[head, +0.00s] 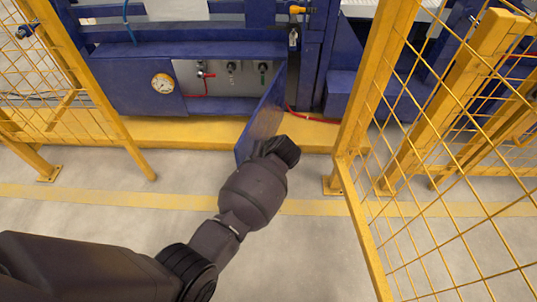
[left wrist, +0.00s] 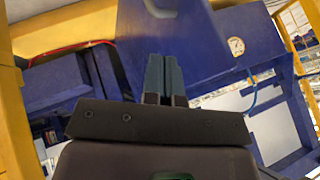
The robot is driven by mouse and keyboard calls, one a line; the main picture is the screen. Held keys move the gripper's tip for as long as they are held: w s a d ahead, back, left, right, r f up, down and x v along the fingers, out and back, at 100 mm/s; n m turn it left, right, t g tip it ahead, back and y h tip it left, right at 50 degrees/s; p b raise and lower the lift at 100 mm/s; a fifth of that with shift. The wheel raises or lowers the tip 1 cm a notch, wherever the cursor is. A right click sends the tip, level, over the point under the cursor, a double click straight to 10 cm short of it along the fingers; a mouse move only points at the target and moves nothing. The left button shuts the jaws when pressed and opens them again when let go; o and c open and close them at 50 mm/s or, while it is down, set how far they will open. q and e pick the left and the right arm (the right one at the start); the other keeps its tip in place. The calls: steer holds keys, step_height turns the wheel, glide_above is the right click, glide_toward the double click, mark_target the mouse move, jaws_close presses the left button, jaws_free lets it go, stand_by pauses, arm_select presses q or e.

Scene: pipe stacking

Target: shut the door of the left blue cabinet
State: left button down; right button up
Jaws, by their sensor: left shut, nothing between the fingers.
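The blue cabinet (head: 132,92) stands low at the back of the head view, with a round gauge on its front. Its opening shows a pale interior with valves and a red hose. Its blue door (head: 262,120) stands open, swung out toward me from the opening's right side. My left arm reaches the door's outer, right-hand side; its wrist hides the fingers in the head view. In the left wrist view my left gripper (left wrist: 165,75) is shut and empty, its fingers in front of the blue door (left wrist: 205,60). I cannot tell whether they touch it. My right gripper is out of view.
A yellow mesh fence (head: 440,150) stands close on the right, and another (head: 65,80) on the left. A yellow raised edge (head: 180,132) runs along the cabinet's foot. The grey floor between the fences is clear around my arm.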

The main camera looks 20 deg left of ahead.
mark_target(245, 153)
arm_select(q)
steer(key=shift+w+a+f+b, duration=0.25)
steer(key=shift+a+f+b, duration=0.15)
steer(key=shift+a, duration=0.55)
steer(key=shift+w+a+f+b, duration=0.25)
steer(key=shift+a+f, duration=0.25)
steer(key=shift+a, duration=0.4)
steer(key=shift+w+a+f+b, duration=0.25)
steer(key=shift+a+f+b, duration=0.15)
steer(key=shift+a, duration=0.55)
